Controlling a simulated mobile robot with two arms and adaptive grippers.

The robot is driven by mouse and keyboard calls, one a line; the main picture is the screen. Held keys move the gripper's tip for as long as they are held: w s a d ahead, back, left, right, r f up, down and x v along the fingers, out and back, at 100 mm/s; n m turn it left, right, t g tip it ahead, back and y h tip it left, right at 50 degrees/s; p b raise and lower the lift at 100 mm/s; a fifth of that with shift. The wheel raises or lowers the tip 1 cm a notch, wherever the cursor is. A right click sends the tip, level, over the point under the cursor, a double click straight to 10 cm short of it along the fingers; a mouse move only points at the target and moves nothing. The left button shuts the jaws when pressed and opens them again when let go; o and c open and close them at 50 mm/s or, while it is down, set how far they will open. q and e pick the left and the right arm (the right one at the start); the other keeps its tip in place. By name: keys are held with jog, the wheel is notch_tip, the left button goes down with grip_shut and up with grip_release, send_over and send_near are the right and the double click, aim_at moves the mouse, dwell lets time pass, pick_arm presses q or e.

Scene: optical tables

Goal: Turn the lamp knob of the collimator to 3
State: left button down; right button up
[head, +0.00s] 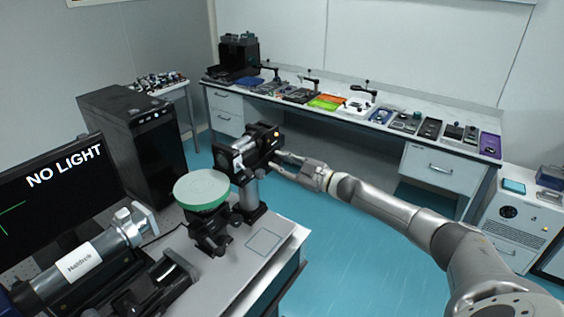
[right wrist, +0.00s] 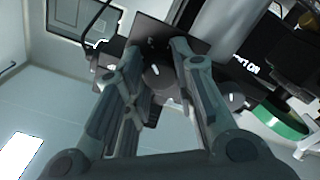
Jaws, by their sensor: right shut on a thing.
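The collimator (head: 240,151) is a black and silver unit on a post at the back of the near table, with a small orange light on its box. My right gripper (head: 277,164) reaches in from the right to the box's right side. In the right wrist view, the dark round knob (right wrist: 157,75) with a white mark lies between the fingertips of this gripper (right wrist: 155,58), which is shut on it. The knob's numbers cannot be read. The monitor (head: 50,190) reads "NO LIGHT". My left gripper is not in view.
A green-topped round stage (head: 201,188) stands just in front of the collimator. A silver telescope tube (head: 85,262) lies at the front left. A long bench (head: 420,118) with several tools runs along the back wall. Blue floor (head: 350,225) is open to the right.

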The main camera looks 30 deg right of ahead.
dwell(0.3)
jog(key=o, duration=1.1)
jog(key=shift+c, duration=0.2)
jog(key=v, duration=1.2)
jog(key=shift+d+f, duration=0.1)
jog(key=shift+f, duration=0.05)
